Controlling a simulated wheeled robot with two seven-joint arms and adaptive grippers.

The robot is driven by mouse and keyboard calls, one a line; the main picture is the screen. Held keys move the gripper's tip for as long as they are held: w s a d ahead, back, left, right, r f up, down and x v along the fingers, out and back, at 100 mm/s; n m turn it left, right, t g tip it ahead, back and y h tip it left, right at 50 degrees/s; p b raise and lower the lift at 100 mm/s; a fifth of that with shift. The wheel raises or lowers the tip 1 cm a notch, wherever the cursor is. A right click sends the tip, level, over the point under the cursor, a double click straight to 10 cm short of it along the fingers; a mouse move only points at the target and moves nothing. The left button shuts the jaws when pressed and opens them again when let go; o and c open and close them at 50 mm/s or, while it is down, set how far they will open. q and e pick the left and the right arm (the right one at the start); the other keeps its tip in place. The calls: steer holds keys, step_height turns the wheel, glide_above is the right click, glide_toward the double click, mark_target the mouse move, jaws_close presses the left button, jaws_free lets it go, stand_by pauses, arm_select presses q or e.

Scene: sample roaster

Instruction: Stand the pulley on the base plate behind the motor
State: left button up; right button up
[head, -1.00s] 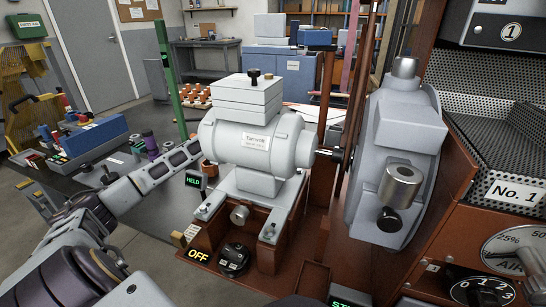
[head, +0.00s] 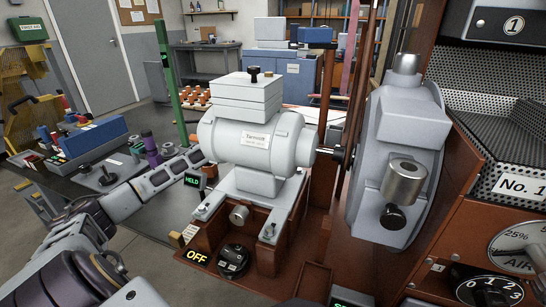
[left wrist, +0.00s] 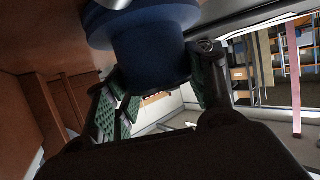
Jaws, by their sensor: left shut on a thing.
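The pale grey motor (head: 255,145) stands on a reddish-brown base plate (head: 318,238). My left arm reaches in from the left, and its end goes out of sight behind the motor in the head view. In the left wrist view my left gripper (left wrist: 155,95), with green-padded fingers, is shut on a dark blue flanged cylinder, seemingly the pulley (left wrist: 150,55). The pulley is near a reddish-brown surface; I cannot tell whether it touches it. The pulley is hidden in the head view. My right gripper is not in view.
The grey roaster housing (head: 398,150) stands right of the motor, joined by a shaft. A green post (head: 172,85) rises behind my left arm. A switch box marked OFF (head: 232,258) is in front. A dark grey table (head: 150,225) holds a blue box (head: 88,138) and several small parts.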

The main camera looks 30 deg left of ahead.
arm_select(q)
steer(key=o, duration=1.6)
steer(key=shift+f, duration=0.1)
steer(key=shift+o, duration=0.2)
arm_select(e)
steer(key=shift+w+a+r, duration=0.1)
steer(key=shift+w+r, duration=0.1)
arm_select(q)
steer(key=shift+s+a, duration=0.1)
steer(key=shift+s, duration=0.05)
steer(key=shift+p+v, duration=0.65)
steer(key=shift+v, duration=1.45)
steer(key=shift+p+v, duration=0.4)
steer(key=shift+v, duration=0.65)
steer(key=shift+s+a+r, duration=0.15)
steer(key=shift+s+r, duration=0.15)
steer(key=shift+s, duration=0.05)
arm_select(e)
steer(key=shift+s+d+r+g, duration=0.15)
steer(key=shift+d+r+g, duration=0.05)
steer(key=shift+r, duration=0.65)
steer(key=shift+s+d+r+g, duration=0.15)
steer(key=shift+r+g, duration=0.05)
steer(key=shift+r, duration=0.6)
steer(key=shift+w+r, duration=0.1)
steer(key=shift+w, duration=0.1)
arm_select(q)
steer(key=shift+r+p, duration=0.15)
steer(key=shift+p, duration=0.15)
